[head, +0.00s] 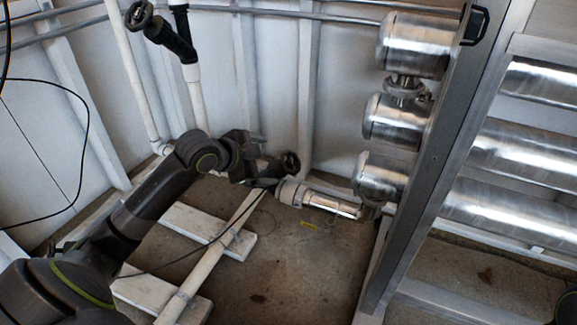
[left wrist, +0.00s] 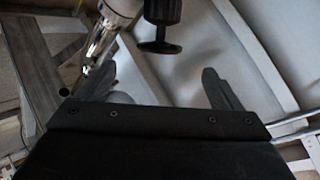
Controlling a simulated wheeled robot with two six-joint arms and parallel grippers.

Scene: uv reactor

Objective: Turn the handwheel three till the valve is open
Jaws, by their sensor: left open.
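A black handwheel (head: 291,162) stands on the low pipe run in the middle of the head view; no number shows on it. In the left wrist view the same handwheel (left wrist: 160,47) is seen edge-on below its black valve body (left wrist: 162,11), ahead of the fingers. My left gripper (head: 266,176) is just left of the handwheel, partly hidden by its own wrist. Its fingers (left wrist: 158,88) are spread wide with nothing between them. The wheel appears beyond the fingertips, and I see no contact. My right gripper is not in view.
Another black handwheel (head: 138,15) tops a pipe at upper left. Steel cylinders (head: 395,120) and a metal frame post (head: 440,150) stand on the right. A white pipe (head: 215,250) on white blocks (head: 160,292) crosses the floor. Bare floor (head: 300,275) lies in front.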

